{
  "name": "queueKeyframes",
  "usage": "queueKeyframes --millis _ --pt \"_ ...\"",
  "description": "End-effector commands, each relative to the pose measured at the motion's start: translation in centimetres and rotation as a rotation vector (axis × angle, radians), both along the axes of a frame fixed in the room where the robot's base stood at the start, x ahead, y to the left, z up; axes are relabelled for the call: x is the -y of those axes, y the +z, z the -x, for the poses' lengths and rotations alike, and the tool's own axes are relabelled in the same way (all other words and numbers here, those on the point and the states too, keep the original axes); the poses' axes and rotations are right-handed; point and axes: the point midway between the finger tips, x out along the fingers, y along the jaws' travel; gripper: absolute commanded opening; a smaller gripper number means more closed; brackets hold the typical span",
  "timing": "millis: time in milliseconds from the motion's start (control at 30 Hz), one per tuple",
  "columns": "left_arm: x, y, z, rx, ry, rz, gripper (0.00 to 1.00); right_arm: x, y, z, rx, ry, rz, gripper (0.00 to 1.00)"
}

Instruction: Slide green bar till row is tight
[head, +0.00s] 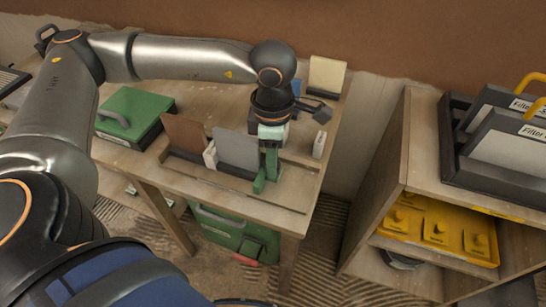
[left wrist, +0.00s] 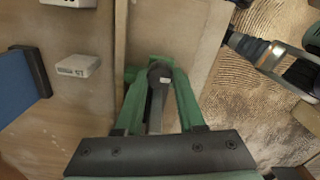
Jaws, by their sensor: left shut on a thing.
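The row stands in a long wooden holder on the workbench (head: 240,206): a brown panel (head: 185,134), a small white block (head: 210,154) and a grey panel (head: 238,150). My left gripper (head: 270,152) points down just right of the grey panel, shut on the green bar (head: 261,183). Whether the bar touches the grey panel is hidden. In the left wrist view, my left gripper (left wrist: 156,80) has green fingers around a dark piece with a round knob; the bar is hard to tell from the fingers there. My right gripper is not in view.
A green case (head: 135,112) lies on the bench left of the row. A small white block (head: 319,145) stands right of the gripper; a marked white block also shows in the left wrist view (left wrist: 78,66). A wooden shelf (head: 377,165) with yellow trays (head: 440,232) stands to the right.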

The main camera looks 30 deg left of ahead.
Motion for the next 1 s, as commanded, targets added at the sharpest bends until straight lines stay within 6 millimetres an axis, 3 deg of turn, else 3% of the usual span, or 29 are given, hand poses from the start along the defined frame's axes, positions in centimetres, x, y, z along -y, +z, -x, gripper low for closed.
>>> queueKeyframes --millis 167,433,467,500,700,1000 --pt "-0.32 -0.19 0.02 0.002 0.001 0.000 0.00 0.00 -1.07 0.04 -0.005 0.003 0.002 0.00" --pt "-0.38 0.09 0.00 0.003 0.001 -0.001 0.00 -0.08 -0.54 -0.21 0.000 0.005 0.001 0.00" --pt "-0.38 0.09 0.00 0.003 0.001 -0.001 0.41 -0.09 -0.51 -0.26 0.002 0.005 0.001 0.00" --pt "-0.38 0.09 0.00 0.003 0.001 -0.001 0.46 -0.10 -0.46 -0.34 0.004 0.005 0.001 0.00" --pt "-0.35 0.06 0.03 0.002 0.000 -0.001 0.69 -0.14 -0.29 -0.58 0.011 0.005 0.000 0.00" --pt "-0.31 0.27 0.02 0.002 0.000 0.000 0.69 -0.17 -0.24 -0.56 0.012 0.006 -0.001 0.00"
